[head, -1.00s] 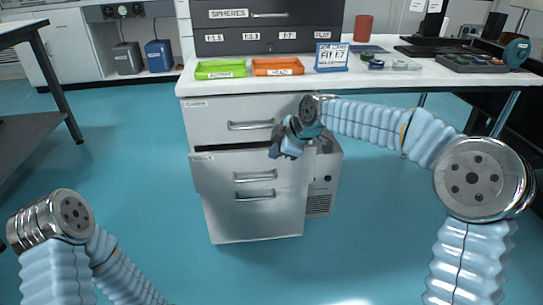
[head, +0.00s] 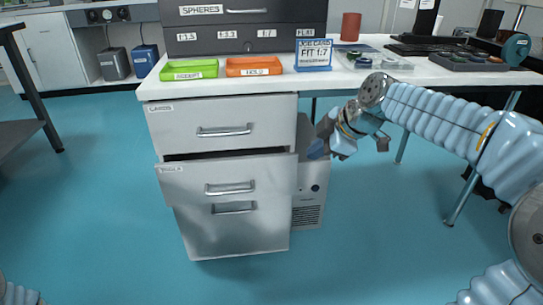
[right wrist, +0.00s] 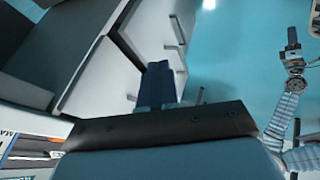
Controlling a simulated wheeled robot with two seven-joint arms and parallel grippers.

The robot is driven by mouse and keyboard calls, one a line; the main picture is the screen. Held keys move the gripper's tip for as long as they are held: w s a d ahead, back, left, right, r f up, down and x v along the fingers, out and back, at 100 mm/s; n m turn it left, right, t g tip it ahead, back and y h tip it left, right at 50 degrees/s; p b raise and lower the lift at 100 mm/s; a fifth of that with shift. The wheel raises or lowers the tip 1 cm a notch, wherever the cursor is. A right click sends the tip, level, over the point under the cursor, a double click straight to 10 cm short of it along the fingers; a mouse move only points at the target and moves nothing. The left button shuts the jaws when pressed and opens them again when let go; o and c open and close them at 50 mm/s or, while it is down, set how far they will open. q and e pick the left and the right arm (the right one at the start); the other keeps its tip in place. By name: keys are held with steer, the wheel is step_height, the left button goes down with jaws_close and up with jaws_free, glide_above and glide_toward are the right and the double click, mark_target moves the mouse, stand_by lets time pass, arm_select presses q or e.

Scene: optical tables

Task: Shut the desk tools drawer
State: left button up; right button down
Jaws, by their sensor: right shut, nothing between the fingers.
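The tools drawer (head: 185,180) is the second grey drawer down in the desk pedestal. It stands partly out, with a dark gap above its front and its bar handle (head: 230,188) facing me. My right gripper (head: 319,149) is right of the drawer front and apart from it in the head view. Its blue fingers (right wrist: 157,85) are closed together and empty in the right wrist view, near pale drawer fronts and bar handles.
The cards drawer (head: 222,126) above looks shut. The desk top (head: 345,78) holds a green tray (head: 189,69), an orange tray (head: 254,66) and a job card sign (head: 313,57). A grey vented box (head: 307,215) stands right of the pedestal. The floor in front is clear.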

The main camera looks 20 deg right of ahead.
steer(key=b, duration=0.2)
glide_toward(283, 165)
step_height(283, 165, down, 4)
steer(key=s+a, duration=0.1)
steer(key=a, duration=0.1)
steer(key=shift+w+d+p, duration=0.15)
steer(key=shift+w+p, duration=0.05)
steer(key=shift+w, duration=0.35)
steer(key=shift+w+d+p, duration=0.15)
steer(key=shift+w+p, duration=0.05)
steer(key=shift+w, duration=0.35)
steer(key=shift+w+d, duration=0.15)
steer(key=shift+w, duration=0.5)
steer(key=shift+w+r, duration=0.1)
